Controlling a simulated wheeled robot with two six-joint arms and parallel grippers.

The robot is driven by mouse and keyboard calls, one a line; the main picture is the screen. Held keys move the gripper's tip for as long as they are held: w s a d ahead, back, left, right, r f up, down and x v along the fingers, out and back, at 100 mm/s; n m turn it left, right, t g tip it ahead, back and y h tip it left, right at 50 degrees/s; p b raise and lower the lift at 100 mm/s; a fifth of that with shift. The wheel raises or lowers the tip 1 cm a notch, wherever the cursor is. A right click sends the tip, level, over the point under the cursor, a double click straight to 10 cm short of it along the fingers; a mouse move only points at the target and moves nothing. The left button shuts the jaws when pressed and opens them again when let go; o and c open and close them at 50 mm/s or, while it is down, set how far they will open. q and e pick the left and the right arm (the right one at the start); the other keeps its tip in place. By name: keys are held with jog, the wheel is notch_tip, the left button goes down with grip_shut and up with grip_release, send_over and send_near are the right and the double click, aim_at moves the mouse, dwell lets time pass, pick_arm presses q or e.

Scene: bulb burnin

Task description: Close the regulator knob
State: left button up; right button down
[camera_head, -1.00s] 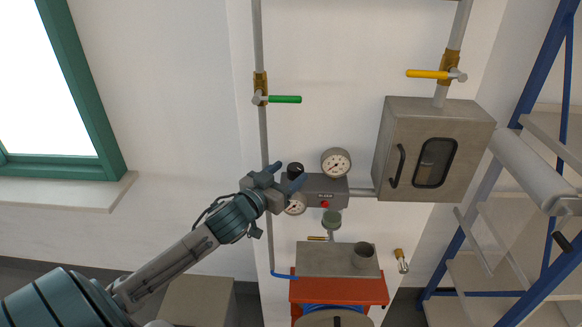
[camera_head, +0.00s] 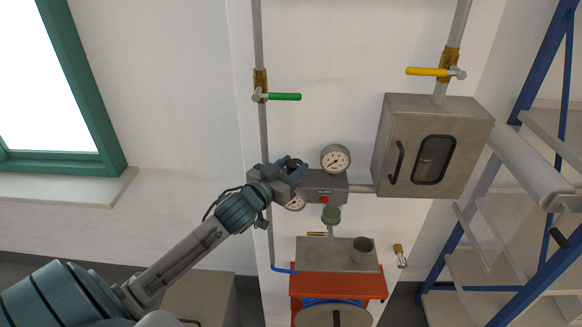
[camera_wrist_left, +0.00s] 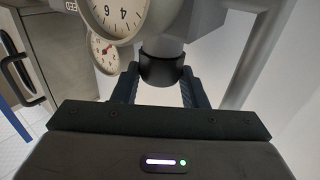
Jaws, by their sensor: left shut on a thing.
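The black regulator knob (camera_wrist_left: 162,70) sits between the two fingers of my left gripper (camera_wrist_left: 160,88) in the left wrist view. In the head view my left gripper (camera_head: 291,166) is at the knob on the left end of the grey regulator body (camera_head: 325,184), and its fingers largely cover the knob. The gripper is shut on the knob. A round gauge (camera_head: 336,158) stands above the body, and a second gauge (camera_head: 296,203) is below it, partly hidden by the gripper. My right gripper is not in view.
A green-handled valve (camera_head: 284,97) is on the pipe above, and a yellow-handled valve (camera_head: 428,72) is at the upper right. A grey cabinet (camera_head: 385,150) with a window is right of the regulator. A red cart (camera_head: 372,289) stands below. Blue shelving (camera_head: 480,220) is at far right.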

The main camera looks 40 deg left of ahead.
pick_arm(q)
jog(key=shift+n+y, duration=0.3)
jog(key=shift+y, duration=0.2)
jog(key=shift+d+n+y+b, duration=0.2)
jog(key=shift+n+y+b, duration=0.1)
jog(key=shift+n+y, duration=0.35)
jog(key=n+y, duration=0.1)
jog(key=y, duration=0.1)
jog(key=n+g+y+b, duration=0.1)
jog(key=y, duration=0.1)
jog(key=shift+d+f, duration=0.15)
jog(key=shift+d, duration=0.05)
jog(key=n+g+y+b, duration=0.3)
jog(key=b, duration=0.2)
jog(key=n+g+y+b, duration=0.4)
jog(key=b, duration=0.1)
jog(key=w+d+n+g+y+b, duration=0.1)
jog(key=n+g+y+b, duration=0.2)
jog(key=y+b, duration=0.1)
jog(key=shift+w+f+g+b, duration=0.1)
jog(key=shift+g+b, duration=0.2)
jog(key=shift+b, duration=0.55)
jog(key=shift+n+g+y+b, duration=0.35)
jog(key=shift+n+g+b, duration=0.4)
jog(key=shift+g+b, duration=0.15)
jog(key=shift+r+n+g, duration=0.25)
jog(key=shift+n+g, duration=0.05)
jog(key=shift+g, duration=0.1)
